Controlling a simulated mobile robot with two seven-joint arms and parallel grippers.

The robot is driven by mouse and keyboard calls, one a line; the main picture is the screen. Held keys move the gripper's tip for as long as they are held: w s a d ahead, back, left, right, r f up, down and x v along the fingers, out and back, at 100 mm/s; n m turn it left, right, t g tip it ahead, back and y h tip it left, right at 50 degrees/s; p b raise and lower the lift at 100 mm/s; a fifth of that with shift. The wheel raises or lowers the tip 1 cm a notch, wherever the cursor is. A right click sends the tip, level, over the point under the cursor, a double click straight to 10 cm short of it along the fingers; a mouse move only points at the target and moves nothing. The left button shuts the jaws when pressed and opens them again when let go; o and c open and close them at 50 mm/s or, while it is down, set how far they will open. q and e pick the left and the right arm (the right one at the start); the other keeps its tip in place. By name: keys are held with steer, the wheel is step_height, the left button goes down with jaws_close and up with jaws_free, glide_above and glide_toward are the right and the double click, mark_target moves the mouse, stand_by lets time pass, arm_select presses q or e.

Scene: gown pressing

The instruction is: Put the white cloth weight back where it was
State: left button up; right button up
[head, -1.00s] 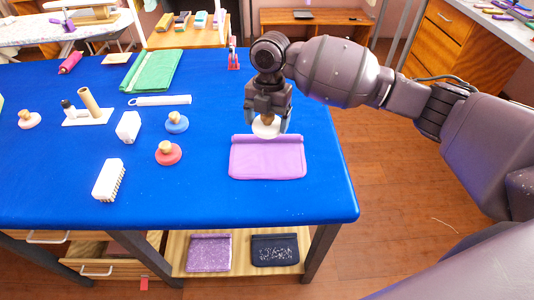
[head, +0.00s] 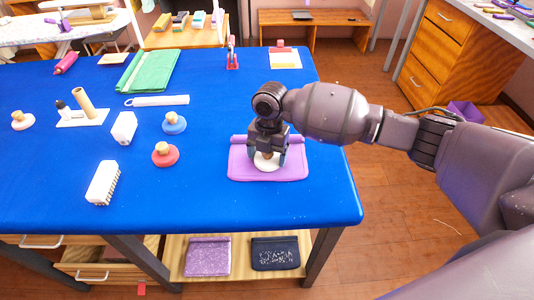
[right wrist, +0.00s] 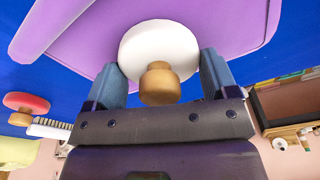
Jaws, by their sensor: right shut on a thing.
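The white cloth weight (head: 267,164) is a white disc with a wooden knob. My right gripper (head: 267,152) is shut on it, over the folded purple cloth (head: 240,171) near the table's right side. In the right wrist view the white disc (right wrist: 160,50) and its knob (right wrist: 159,84) sit between the two fingers (right wrist: 163,85), with the purple cloth (right wrist: 90,45) behind. I cannot tell whether the disc touches the cloth. A red weight (head: 165,155) and a blue weight (head: 174,123) stand to the left on the blue table. My left gripper is not in view.
On the blue table (head: 200,206) are a white brush (head: 103,183), a white block (head: 124,128), a folded green cloth (head: 147,70), a white strip (head: 160,100) and another weight (head: 22,120). A red-topped item (head: 281,56) is at the far right. The front right of the table is clear.

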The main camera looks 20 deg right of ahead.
steer(key=shift+r, duration=0.15)
steer(key=o, duration=1.2)
steer(key=shift+f, duration=0.2)
steer(key=shift+c, duration=0.2)
steer(key=r, duration=0.3)
steer(key=r+p, duration=0.1)
steer(key=r, duration=0.3)
steer(key=w+r, duration=0.1)
steer(key=r, duration=0.3)
steer(key=shift+d+p, duration=0.3)
steer(key=shift+d, duration=0.05)
steer(key=shift+d+r, duration=0.1)
steer(key=shift+r, duration=0.5)
